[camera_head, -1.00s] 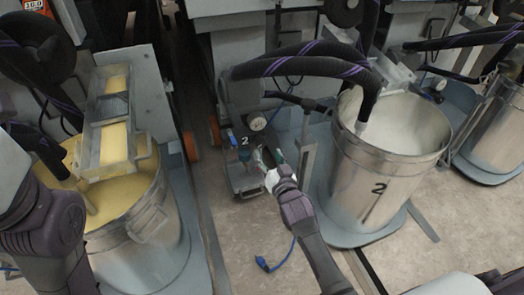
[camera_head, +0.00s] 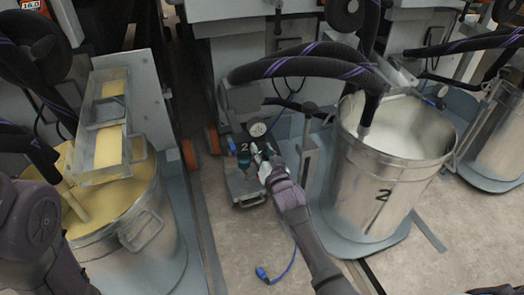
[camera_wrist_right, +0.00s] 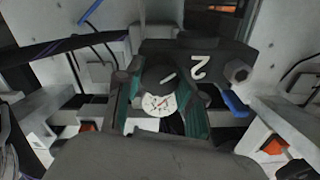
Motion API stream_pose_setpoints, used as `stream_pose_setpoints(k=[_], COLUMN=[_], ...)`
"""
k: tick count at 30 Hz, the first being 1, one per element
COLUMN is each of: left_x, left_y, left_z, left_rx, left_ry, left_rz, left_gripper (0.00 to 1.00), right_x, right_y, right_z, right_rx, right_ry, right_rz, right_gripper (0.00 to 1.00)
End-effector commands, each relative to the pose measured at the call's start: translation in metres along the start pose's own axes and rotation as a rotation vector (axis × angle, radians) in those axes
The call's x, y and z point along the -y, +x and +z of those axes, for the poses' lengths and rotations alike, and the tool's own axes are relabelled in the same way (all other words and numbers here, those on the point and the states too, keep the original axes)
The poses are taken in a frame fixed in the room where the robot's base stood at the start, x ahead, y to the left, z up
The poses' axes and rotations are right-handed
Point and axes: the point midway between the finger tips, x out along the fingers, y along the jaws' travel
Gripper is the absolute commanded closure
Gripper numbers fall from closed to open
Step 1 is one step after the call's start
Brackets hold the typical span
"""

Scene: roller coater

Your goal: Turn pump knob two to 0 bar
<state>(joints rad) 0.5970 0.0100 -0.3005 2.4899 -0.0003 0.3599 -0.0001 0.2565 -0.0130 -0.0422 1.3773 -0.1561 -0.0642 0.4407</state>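Pump two (camera_head: 240,188) is a small grey unit on the floor, with a white "2" and a round white gauge (camera_head: 257,128). In the right wrist view, its black round knob (camera_wrist_right: 160,74) with a white mark sits beside the upside-down "2". The gauge dial (camera_wrist_right: 160,104) also shows there; its reading is too small to tell. My right gripper (camera_head: 259,158) is at the pump. Its teal-padded fingers stand apart on either side of the knob in the wrist view (camera_wrist_right: 160,110); contact with it is unclear. My left gripper is out of view.
A thick black hose (camera_head: 300,62) arches above the pump. A blue connector (camera_head: 262,274) lies on the floor.

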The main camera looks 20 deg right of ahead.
Motion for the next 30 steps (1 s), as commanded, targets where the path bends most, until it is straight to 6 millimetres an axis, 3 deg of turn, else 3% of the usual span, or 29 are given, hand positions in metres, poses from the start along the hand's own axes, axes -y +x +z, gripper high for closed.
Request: stream_pose_setpoints(k=[3,14,30], left_x=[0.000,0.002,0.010], left_y=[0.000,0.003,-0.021], left_z=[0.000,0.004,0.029], left_rx=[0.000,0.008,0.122], left_ry=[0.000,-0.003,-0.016], left_rz=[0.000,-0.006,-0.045], left_gripper=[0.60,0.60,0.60], right_x=[0.000,0.001,0.001], right_y=[0.000,0.000,-0.001], right_z=[0.000,-0.001,-0.001], right_rx=[0.000,0.001,0.002], right_ry=[0.000,-0.067,-0.516], right_rz=[0.000,0.000,0.000], right_gripper=[0.96,0.96,0.96])
